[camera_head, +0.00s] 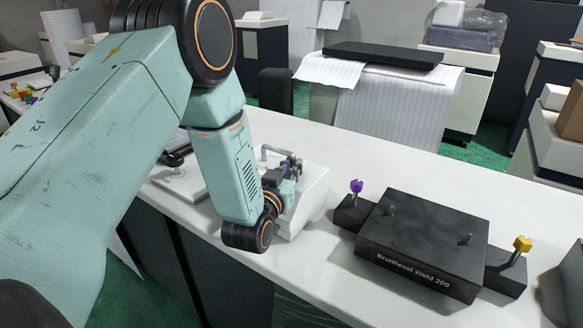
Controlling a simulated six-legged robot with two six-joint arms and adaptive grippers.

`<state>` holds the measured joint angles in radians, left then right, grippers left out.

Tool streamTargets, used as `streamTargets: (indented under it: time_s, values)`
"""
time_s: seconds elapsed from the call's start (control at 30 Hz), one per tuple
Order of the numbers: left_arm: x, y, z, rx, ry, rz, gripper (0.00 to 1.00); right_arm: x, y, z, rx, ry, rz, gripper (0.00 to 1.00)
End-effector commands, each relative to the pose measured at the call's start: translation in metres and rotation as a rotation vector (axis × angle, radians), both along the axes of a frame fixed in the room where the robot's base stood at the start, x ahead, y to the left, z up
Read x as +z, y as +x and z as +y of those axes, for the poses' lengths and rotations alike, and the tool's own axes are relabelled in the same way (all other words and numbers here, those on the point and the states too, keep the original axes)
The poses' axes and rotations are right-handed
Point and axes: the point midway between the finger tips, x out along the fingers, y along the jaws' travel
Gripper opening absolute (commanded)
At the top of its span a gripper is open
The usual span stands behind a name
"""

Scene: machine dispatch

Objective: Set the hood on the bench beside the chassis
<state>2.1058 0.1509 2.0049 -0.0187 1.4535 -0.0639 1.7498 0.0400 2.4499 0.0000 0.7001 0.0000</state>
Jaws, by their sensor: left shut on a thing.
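The hood (312,200) is a white box with a grey bar handle on top, in the middle of the head view. My left gripper (291,166) is shut on the hood's handle; my arm hides part of the hood's left side. I cannot tell whether the hood rests on the bench or hangs just above it. The chassis (425,238) is a black box lettered "Brunhexel Weld 200", standing to the right of the hood on the white bench (330,285). A gap of bare bench separates them. My right gripper is not in view.
A purple knob (356,186) and a yellow knob (522,244) stand on the chassis's side blocks. A white plate with a black knob (176,159) lies left of my arm. A dark object (562,285) is at the right edge. Bench behind the chassis is clear.

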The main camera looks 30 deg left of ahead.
Motion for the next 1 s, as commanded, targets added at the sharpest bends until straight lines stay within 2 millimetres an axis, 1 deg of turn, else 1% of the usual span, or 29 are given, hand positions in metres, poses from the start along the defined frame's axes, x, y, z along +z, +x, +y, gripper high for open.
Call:
streamTargets:
  time_s: [0.07,0.1,0.3,0.37,0.63,0.73,0.87,1.0]
  values:
    - [-0.001,0.001,0.0,0.001,0.002,-0.006,0.0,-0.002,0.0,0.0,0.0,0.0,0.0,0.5]
    - [-0.003,0.0,0.0,0.001,0.0,0.001,0.14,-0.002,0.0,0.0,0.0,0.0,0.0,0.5]
    - [-0.002,0.0,0.0,0.001,0.0,0.001,0.31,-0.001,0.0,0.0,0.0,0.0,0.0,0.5]
    - [-0.002,0.0,0.0,0.001,0.0,0.0,0.35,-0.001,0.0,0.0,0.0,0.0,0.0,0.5]
    - [-0.002,0.0,0.0,0.001,0.0,0.0,0.35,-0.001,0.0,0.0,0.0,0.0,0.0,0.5]
    - [0.003,0.0,0.0,0.001,0.0,0.0,0.35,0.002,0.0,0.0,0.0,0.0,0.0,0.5]
    - [0.001,-0.019,-0.002,0.001,0.0,0.004,0.35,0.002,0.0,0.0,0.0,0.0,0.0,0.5]
    - [0.002,-0.048,-0.005,0.001,-0.001,0.004,0.35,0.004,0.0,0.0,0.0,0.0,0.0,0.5]
